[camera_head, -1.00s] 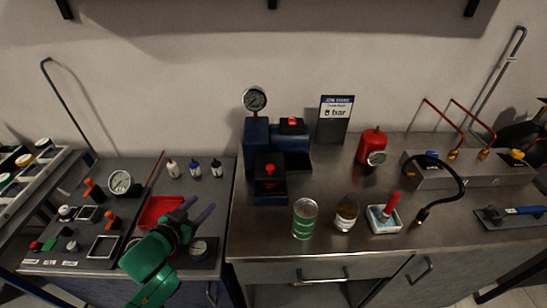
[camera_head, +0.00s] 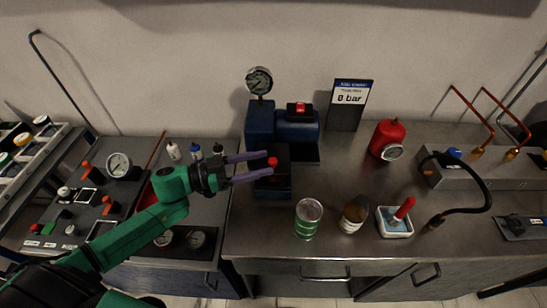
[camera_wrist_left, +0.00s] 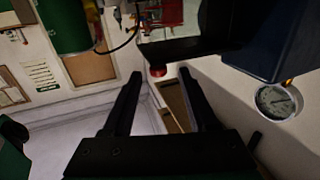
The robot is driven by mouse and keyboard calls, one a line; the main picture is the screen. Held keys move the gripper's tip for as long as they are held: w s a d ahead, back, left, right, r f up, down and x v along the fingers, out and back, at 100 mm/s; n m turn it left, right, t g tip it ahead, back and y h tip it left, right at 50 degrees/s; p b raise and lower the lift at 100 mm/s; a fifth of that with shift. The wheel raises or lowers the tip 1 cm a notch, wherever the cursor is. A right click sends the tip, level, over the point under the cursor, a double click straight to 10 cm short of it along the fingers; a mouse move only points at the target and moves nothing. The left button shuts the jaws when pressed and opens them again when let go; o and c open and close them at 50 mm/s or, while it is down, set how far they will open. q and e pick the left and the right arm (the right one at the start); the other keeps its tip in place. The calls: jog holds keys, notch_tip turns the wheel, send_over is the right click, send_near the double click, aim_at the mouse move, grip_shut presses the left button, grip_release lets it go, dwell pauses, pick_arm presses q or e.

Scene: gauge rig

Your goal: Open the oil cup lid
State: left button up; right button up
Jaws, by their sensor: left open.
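A small red knob (camera_head: 272,161) sits on top of a low dark block (camera_head: 272,188) at the front of the blue pump unit (camera_head: 260,122); I take this to be the oil cup lid. My left gripper (camera_head: 269,165) reaches in from the left with its jaws open, its fingertips on either side of the knob in the picture. The lid looks down on the block. My right gripper is not in view.
A round gauge (camera_head: 259,80) stands on the pump. A sign (camera_head: 350,98) and a red canister (camera_head: 387,136) are behind. Small bottles (camera_head: 195,152) stand left.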

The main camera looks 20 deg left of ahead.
aim_at(273, 160)
pick_arm(q)
jog(key=x, duration=0.3)
jog(key=shift+w+d+r, duration=0.1)
jog(key=shift+d, duration=0.3)
grip_shut()
dwell(1.1)
